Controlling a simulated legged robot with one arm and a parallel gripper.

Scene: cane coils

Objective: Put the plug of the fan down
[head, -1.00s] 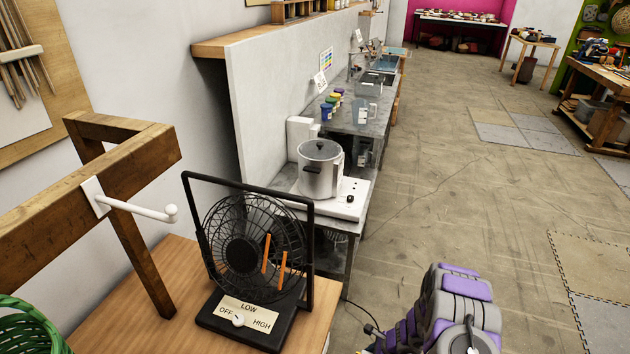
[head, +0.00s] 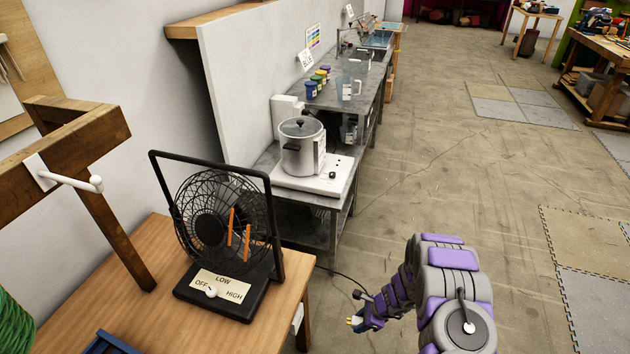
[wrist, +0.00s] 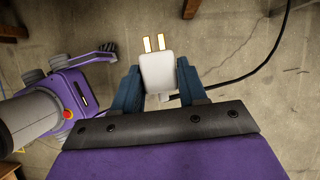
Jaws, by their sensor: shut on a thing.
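The fan (head: 222,222) is black with a round wire cage and stands on the wooden table. Two orange strips hang at its front, and its base has an OFF, LOW, HIGH dial. My gripper (head: 358,318) is to the right of the table, over the floor. In the wrist view my gripper (wrist: 158,90) is shut on the plug (wrist: 157,72), a white body with two brass prongs pointing away from the jaws. A black cord (wrist: 265,62) runs off to the right. In the head view the cord (head: 338,274) runs from behind the fan towards my gripper.
The wooden table (head: 170,300) has bare top around the fan. A wooden frame with a white peg (head: 75,181) stands at left. A metal bench (head: 335,195) with a silver pot (head: 302,148) stands behind. The concrete floor at right is open.

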